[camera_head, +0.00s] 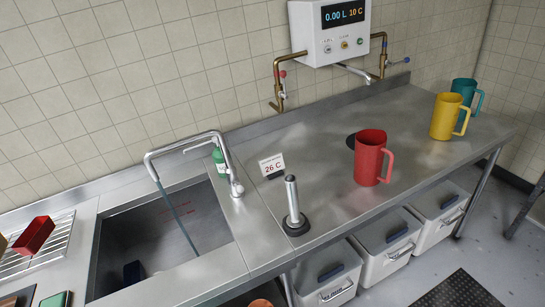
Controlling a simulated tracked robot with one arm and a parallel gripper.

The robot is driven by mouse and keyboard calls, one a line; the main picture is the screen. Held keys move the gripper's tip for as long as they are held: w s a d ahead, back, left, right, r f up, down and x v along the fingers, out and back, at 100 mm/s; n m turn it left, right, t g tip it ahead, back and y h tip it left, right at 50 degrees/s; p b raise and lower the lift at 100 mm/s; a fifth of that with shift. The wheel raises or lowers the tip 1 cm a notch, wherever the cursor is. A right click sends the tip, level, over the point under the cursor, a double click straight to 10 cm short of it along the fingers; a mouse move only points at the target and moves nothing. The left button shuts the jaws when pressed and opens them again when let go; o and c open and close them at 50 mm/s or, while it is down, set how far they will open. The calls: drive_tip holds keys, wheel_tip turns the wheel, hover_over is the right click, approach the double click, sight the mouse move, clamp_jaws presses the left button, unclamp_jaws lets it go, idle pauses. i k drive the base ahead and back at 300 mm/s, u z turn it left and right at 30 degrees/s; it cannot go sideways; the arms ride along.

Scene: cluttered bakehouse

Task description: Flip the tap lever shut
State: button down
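The tap (190,142) is a chrome, angular spout over the sink (165,235) at left. Its body stands at the sink's back right corner. A small lever (236,187) seems to be at the foot of the body; its exact angle is too small to tell. A thin bluish stream (178,220) runs from the spout down into the sink. My gripper is not in view.
A metal post on a dark base (296,226), a 26 C sign (271,164) and a green bottle (219,160) stand near the tap. Red (368,160), yellow (446,118) and teal (463,91) jugs stand to the right. A wall water unit (330,35) hangs above.

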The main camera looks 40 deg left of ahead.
sight(240, 188)
drive_tip(key=u, duration=0.35)
drive_tip(key=i, duration=1.35)
drive_tip(key=u, duration=1)
drive_tip(key=i, duration=0.45)
drive_tip(key=u, duration=0.25)
drive_tip(key=k, duration=0.9)
drive_tip(key=u, duration=0.15)
drive_tip(key=i, duration=0.9)
drive_tip(key=z, duration=0.1)
